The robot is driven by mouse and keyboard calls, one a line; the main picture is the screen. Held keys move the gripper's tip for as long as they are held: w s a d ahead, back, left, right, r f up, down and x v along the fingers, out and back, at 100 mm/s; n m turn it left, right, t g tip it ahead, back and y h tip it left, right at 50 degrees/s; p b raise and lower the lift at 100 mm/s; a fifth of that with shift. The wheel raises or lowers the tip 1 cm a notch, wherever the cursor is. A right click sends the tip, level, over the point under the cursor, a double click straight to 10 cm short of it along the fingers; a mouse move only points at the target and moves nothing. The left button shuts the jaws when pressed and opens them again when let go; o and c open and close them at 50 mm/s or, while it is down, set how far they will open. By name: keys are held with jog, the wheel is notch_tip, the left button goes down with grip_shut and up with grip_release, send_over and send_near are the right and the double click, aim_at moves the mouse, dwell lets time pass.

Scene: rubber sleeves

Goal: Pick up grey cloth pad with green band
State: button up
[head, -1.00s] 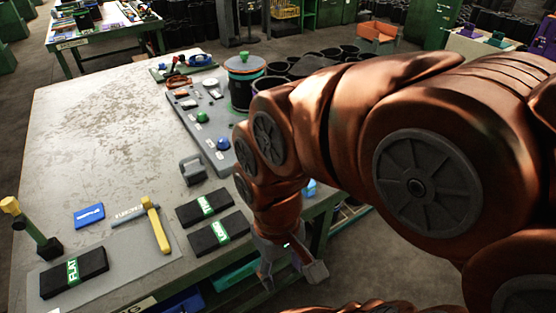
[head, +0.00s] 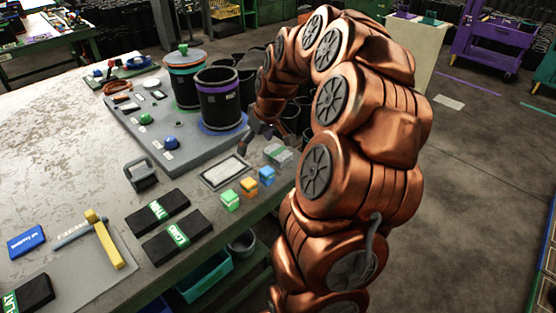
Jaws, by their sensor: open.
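A small grey pad with a green band (head: 278,155) lies near the right edge of the workbench, beside a framed white card. My gripper (head: 262,141) is just behind and above the pad, partly hidden by my arm. It is open, and no object shows between its fingers. I cannot tell from this view whether a finger touches the pad. Black packs with green labelled bands (head: 157,213) lie farther forward on the bench.
Green (head: 230,200), orange (head: 249,187) and blue (head: 266,175) blocks stand in a row in front of the pad. A black drum with a purple band (head: 220,98) stands close behind-left of my gripper. A padlock-shaped grey object (head: 141,175) sits left.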

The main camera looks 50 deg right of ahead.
send_near(276, 151)
jog(key=shift+w+a+f+m+h+b, duration=0.2)
jog(key=shift+a+f, duration=0.15)
jog(key=shift+f, duration=0.2)
jog(key=shift+w+a+f+m+h+b, duration=0.1)
jog(key=shift+w+a+f+h+b, duration=0.1)
jog(key=shift+a+f, duration=0.3)
jog(key=shift+d+f, duration=0.25)
jog(key=shift+f, duration=0.05)
jog(key=shift+d+p+x, duration=0.2)
jog(key=shift+p+x, duration=0.4)
jog(key=shift+x, duration=1.25)
jog(key=shift+d+p+x, duration=0.15)
jog(key=shift+p+x, duration=0.45)
jog(key=shift+x, duration=1.25)
jog(key=shift+r, duration=0.1)
jog(key=shift+c, duration=0.2)
jog(key=c, duration=1.2)
